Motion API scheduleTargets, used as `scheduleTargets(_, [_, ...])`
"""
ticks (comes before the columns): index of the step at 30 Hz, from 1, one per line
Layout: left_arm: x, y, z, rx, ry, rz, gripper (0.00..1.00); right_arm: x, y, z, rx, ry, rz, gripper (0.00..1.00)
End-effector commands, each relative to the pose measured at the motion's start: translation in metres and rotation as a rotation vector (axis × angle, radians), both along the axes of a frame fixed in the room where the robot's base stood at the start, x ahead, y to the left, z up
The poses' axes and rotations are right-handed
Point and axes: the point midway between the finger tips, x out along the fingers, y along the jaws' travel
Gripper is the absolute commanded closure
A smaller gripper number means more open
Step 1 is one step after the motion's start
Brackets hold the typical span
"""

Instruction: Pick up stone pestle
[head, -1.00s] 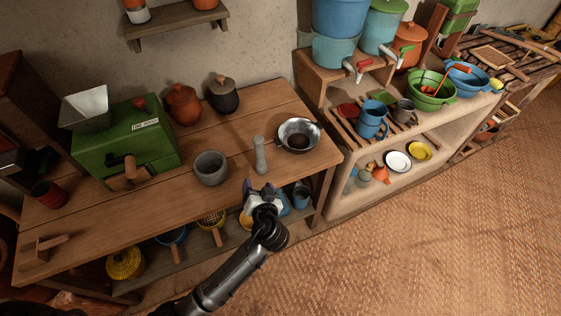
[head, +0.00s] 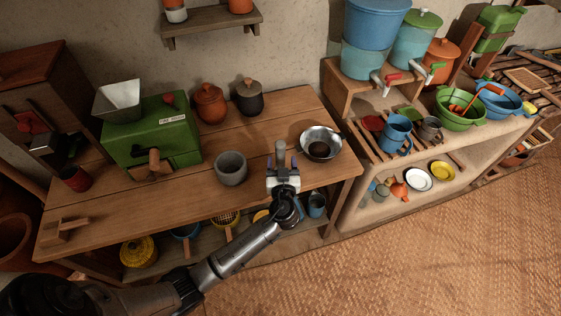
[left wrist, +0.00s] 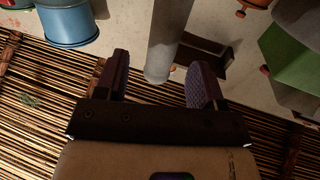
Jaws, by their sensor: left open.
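The grey stone pestle (head: 281,149) stands upright on the wooden table, between the grey stone mortar and the metal bowl. My left gripper (head: 282,164) is open at the pestle, with its fingers to either side and the lower pestle hidden behind the gripper. In the left wrist view the pestle (left wrist: 166,38) comes down from the top edge, and its end lies between the two spread fingers (left wrist: 158,82). My right gripper is not in view.
The stone mortar (head: 230,168) stands just left of the pestle, and the metal bowl (head: 321,143) just right. Clay pots (head: 210,103) and the green mill (head: 153,137) stand further left. Cups and pans lie on a lower shelf. The table's front middle (head: 150,207) is clear.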

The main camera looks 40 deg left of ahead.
Motion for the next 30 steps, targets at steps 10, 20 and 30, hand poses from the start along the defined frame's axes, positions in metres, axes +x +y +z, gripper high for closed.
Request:
scheduleTargets(10, [0.016, 0.016, 0.002, 0.004, 0.001, 0.002, 0.37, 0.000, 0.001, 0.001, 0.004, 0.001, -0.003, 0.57])
scheduleTargets(20, [0.043, 0.042, 0.002, 0.001, 0.001, 0.001, 0.37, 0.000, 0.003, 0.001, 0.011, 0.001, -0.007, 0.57])
scheduleTargets(30, [0.045, 0.045, 0.002, 0.000, 0.001, 0.001, 0.38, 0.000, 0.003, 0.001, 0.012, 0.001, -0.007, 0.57])
